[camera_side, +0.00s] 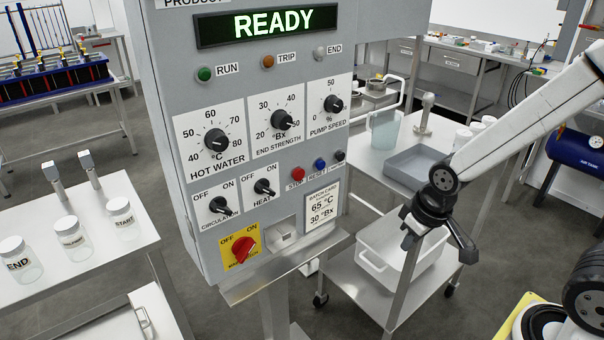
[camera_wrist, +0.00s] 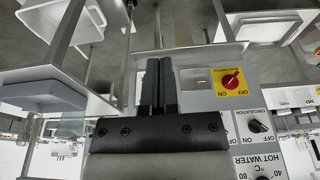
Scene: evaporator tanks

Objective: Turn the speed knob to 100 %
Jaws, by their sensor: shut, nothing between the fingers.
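The pump speed knob (camera_side: 332,103) is a black dial at the upper right of the grey control panel. Its scale shows 50 at the top and 0 at lower left; its 100 mark is not legible. Its pointer seems to lie toward the right, but it is too small to read exactly. My gripper (camera_side: 408,240) hangs right of the panel, below the knob's height and apart from it. In the wrist view my gripper (camera_wrist: 158,62) has its two black fingers together, empty. The pump speed knob is not visible there.
The display (camera_side: 268,24) reads READY. The hot water knob (camera_side: 215,140) and end strength knob (camera_side: 281,119) are left of the pump speed knob. Small buttons (camera_side: 320,165) and a red main switch (camera_side: 243,249) sit lower. A cart with a white bin (camera_side: 385,272) stands below my gripper.

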